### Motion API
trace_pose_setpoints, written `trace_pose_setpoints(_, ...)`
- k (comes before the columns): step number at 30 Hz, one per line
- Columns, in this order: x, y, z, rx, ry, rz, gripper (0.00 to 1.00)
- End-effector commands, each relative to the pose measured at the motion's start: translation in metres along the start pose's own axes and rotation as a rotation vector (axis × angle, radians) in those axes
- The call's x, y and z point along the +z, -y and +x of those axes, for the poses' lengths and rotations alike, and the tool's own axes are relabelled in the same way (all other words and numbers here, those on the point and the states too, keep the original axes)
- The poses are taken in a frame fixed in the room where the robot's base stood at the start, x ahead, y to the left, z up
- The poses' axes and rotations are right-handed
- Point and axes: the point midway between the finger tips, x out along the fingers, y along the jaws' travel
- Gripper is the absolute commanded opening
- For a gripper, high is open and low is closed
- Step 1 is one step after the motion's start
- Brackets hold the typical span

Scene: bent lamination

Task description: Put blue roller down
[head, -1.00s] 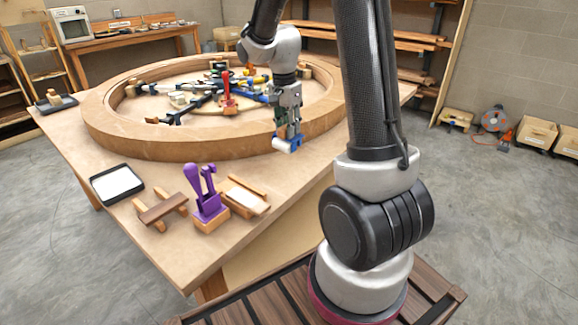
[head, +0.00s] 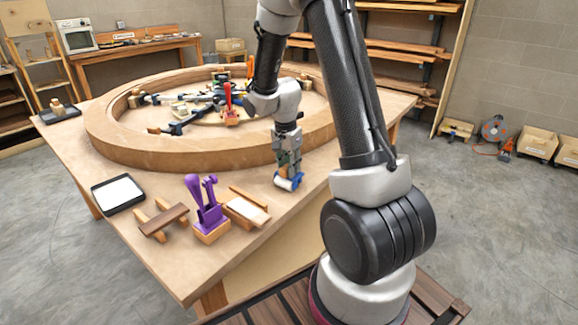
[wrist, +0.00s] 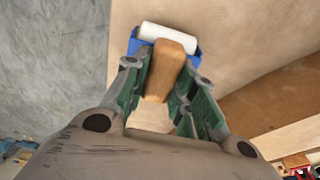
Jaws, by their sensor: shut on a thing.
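The blue roller (head: 288,181) has a blue frame, a white cylinder and a wooden handle. In the wrist view the white cylinder (wrist: 168,38) is at the top and the wooden handle (wrist: 165,70) points toward me. My gripper (head: 287,160) is shut on the handle, with its green-sided fingers (wrist: 165,92) on both sides. In the head view the roller is low over the bare tabletop, in front of the wooden ring. I cannot tell whether it touches the table.
The large curved wooden ring (head: 190,158) stands behind the roller. To the left are a wooden rest (head: 245,210), a purple clamp (head: 207,212), a wooden stand (head: 162,219) and a black tray with a white pad (head: 119,193). The table (head: 180,262) is bare between them and the ring.

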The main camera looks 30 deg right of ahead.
Motion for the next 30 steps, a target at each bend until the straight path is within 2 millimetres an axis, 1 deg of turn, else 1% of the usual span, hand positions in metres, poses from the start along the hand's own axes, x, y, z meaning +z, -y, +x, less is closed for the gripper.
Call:
trace_pose_setpoints(13, 0.003, -0.002, 0.014, 0.005, 0.004, 0.001, 0.04)
trace_pose_setpoints(14, 0.003, -0.002, 0.015, 0.006, 0.005, 0.001, 0.28)
trace_pose_setpoints(15, 0.004, -0.003, 0.015, 0.006, 0.005, 0.001, 0.36)
trace_pose_setpoints(17, 0.004, -0.003, 0.015, 0.007, 0.005, 0.001, 0.47)
trace_pose_setpoints(18, 0.004, -0.003, 0.015, 0.007, 0.005, 0.001, 0.48)
trace_pose_setpoints(26, 0.003, -0.003, 0.013, 0.008, 0.005, 0.001, 0.48)
trace_pose_setpoints(28, 0.003, -0.003, 0.011, 0.007, 0.004, 0.001, 0.48)
trace_pose_setpoints(30, 0.001, -0.002, 0.003, 0.005, 0.002, 0.001, 0.48)
